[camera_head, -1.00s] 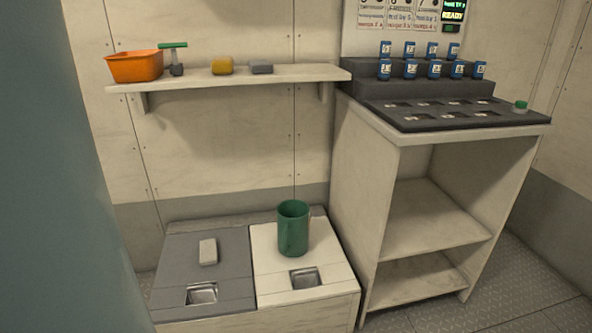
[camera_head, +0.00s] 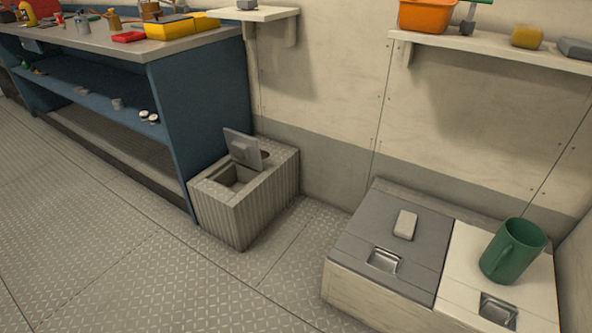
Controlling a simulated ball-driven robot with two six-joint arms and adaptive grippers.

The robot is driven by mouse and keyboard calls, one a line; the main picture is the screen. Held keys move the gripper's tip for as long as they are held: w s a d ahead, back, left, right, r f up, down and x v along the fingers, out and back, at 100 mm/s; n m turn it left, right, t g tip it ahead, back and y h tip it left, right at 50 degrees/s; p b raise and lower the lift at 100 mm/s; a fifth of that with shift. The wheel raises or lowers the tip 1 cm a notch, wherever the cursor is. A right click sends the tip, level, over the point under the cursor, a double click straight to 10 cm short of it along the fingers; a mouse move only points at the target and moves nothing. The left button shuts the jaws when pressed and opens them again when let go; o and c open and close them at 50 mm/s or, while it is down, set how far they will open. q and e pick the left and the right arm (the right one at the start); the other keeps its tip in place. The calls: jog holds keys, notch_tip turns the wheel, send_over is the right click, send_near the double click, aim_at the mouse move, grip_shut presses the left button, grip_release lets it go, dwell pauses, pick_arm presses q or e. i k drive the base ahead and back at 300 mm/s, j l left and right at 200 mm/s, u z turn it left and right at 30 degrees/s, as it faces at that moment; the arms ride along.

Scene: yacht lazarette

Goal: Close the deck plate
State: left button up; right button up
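A low ribbed grey box (camera_head: 262,204) stands on the floor beside the blue bench's end, against the wall. A square opening in its top shows dark inside. A grey square plate (camera_head: 242,147) with a small block on its face stands raised and tilted at the back of that opening; I take it for the deck plate, standing open. A round dark spot lies to its right on the box top. Neither of my grippers is in view.
A blue bench (camera_head: 190,110) with tools stands at the left. The plated floor (camera_head: 120,240) is clear in front.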

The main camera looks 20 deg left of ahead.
aim_at(243, 149)
jog(key=u, duration=1.1)
